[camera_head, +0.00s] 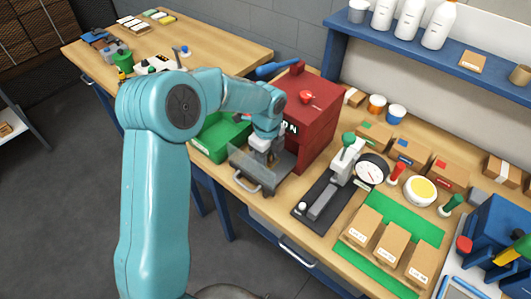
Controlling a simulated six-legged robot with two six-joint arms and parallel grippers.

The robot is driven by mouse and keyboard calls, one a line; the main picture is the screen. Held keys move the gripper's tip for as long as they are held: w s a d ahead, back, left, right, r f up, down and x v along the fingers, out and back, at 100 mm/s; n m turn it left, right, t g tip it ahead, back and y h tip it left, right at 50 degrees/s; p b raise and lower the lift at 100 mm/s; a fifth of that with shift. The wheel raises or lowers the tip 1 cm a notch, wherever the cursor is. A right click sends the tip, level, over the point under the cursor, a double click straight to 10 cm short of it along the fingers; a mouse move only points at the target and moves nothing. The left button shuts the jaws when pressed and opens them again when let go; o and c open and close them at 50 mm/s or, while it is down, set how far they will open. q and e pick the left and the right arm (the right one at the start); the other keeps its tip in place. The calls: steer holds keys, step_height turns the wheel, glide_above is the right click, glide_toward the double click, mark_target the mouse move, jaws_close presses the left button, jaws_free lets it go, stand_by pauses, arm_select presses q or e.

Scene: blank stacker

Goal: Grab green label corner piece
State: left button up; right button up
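A small brown cardboard box with a green label (374,135) sits on the wooden bench, right of the red machine. It is first in a row with a blue-label box (411,151) and a red-label box (450,173). I cannot tell which thing the corner piece is; no part is clearly readable as one. My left gripper (264,160) points down over the grey tray (248,182) in front of the red machine, well left of the green-label box. Its fingertips are small and partly hidden, so whether they are open or hold anything is unclear. My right gripper is not in view.
The red machine (315,115) with a red knob stands beside my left gripper. A green bin (222,135) is on its left. A black-based press (325,195), a dial, and lot boxes on a green mat (410,223) fill the bench to the right.

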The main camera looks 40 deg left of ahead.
arm_select(q)
jaws_close()
steer(key=shift+w, duration=0.1)
